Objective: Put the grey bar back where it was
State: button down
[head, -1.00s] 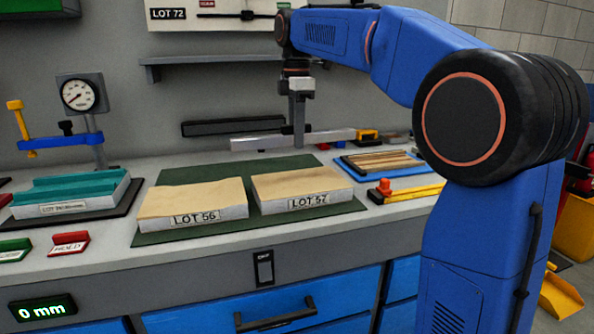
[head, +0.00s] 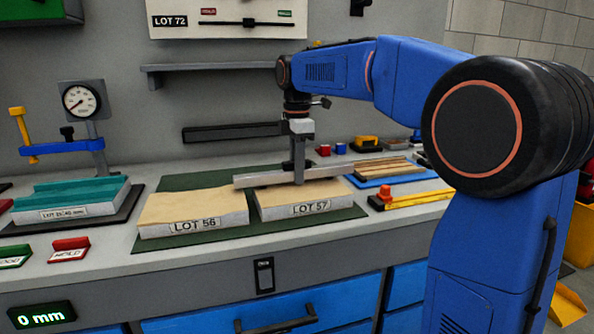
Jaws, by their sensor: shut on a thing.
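The grey bar (head: 262,181) is long and light grey. My gripper (head: 299,178) is shut on it and holds it level, low over the back part of the LOT 57 panel (head: 303,198). Whether the bar touches the panel's top, I cannot tell. The bar's left end reaches over the gap toward the LOT 56 panel (head: 195,210). Both panels have tan, uneven tops and lie on a green mat (head: 190,182). A dark wall rail (head: 233,132) is behind.
A blue tray (head: 416,178) with wooden strips is right of the mat, with a yellow tool (head: 425,198) in front. A teal-topped block (head: 70,190), a dial gauge (head: 81,100) and a blue clamp (head: 62,147) stand at left. A grey shelf (head: 215,67) hangs above.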

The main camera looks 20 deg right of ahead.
jog(key=shift+f, duration=0.1)
jog(key=c, duration=1.5)
grip_release()
jog(key=shift+c, duration=0.2)
notch_tip(320, 180, up, 17)
jog(key=shift+w+a, duration=0.15)
jog(key=shift+w, duration=0.05)
jog(key=shift+s, duration=0.1)
jog(key=s+d+f+m+t, duration=0.2)
jog(key=s+f+m, duration=0.7)
jog(key=s+f, duration=0.8)
jog(key=s+d+f+m+t, duration=0.2)
jog(key=s+d+f+m, duration=0.3)
jog(key=s+f+m, duration=0.4)
jog(key=s+f, duration=0.7)
jog(key=f, duration=0.2)
jog(key=shift+s+d+t, duration=0.15)
jog(key=shift+s+t, duration=0.2)
jog(key=shift+t, duration=0.05)
